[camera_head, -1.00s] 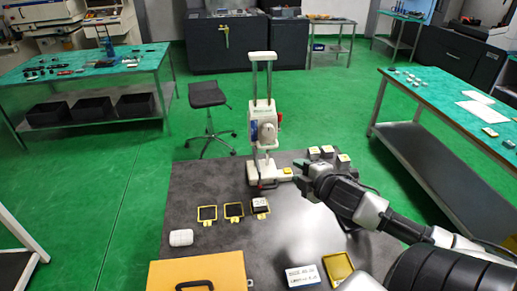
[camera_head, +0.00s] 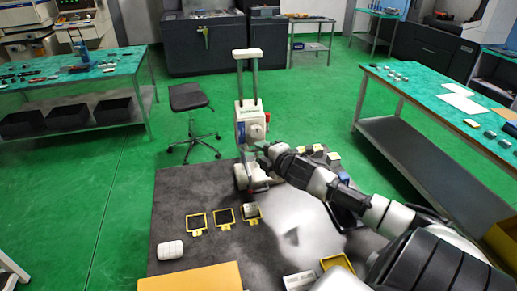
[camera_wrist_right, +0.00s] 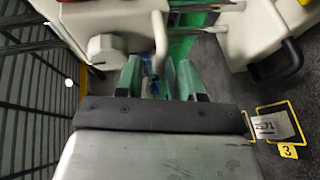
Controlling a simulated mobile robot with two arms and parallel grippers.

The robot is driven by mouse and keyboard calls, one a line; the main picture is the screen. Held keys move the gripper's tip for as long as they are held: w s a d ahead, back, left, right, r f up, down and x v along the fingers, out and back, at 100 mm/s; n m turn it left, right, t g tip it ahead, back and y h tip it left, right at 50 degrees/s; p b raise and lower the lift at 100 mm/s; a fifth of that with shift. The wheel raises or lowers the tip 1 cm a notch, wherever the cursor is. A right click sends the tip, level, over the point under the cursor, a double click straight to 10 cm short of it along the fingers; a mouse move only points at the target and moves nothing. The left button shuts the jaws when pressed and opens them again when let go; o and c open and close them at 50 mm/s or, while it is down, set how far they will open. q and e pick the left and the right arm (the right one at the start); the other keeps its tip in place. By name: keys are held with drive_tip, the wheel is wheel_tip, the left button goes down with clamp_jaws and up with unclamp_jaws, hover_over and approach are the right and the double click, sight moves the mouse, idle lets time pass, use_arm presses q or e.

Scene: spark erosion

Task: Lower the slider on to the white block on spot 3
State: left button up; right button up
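The slider is the white carriage (camera_head: 251,122) with a round knob, on two upright posts of the white stand. Its knob (camera_wrist_right: 104,48) also shows in the wrist view. The white block (camera_head: 251,211) lies in the yellow frame of spot 3, the right one of three frames. In the wrist view the block (camera_wrist_right: 274,126) lies at the lower right, beside the tag "3". My right gripper (camera_head: 266,156) is just below and right of the slider. In the wrist view its green fingers (camera_wrist_right: 158,68) are apart. Contact with the slider cannot be told. My left gripper is not in view.
Two bare yellow frames (camera_head: 197,223) lie left of spot 3, with a white roll (camera_head: 170,250) nearer me. An orange case (camera_head: 192,279) is at the front. Small blocks (camera_head: 318,149) stand right of the stand, behind my arm. The dark table (camera_head: 178,190) is clear at left.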

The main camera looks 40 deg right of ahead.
drive_tip(key=shift+x, duration=1.15)
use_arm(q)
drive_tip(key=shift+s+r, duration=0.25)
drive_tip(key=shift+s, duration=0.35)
use_arm(e)
drive_tip(key=shift+c, duration=0.2)
clamp_jaws()
wheel_tip(320, 180, down, 7)
drive_tip(key=b, duration=0.4)
drive_tip(key=shift+s+f, duration=0.1)
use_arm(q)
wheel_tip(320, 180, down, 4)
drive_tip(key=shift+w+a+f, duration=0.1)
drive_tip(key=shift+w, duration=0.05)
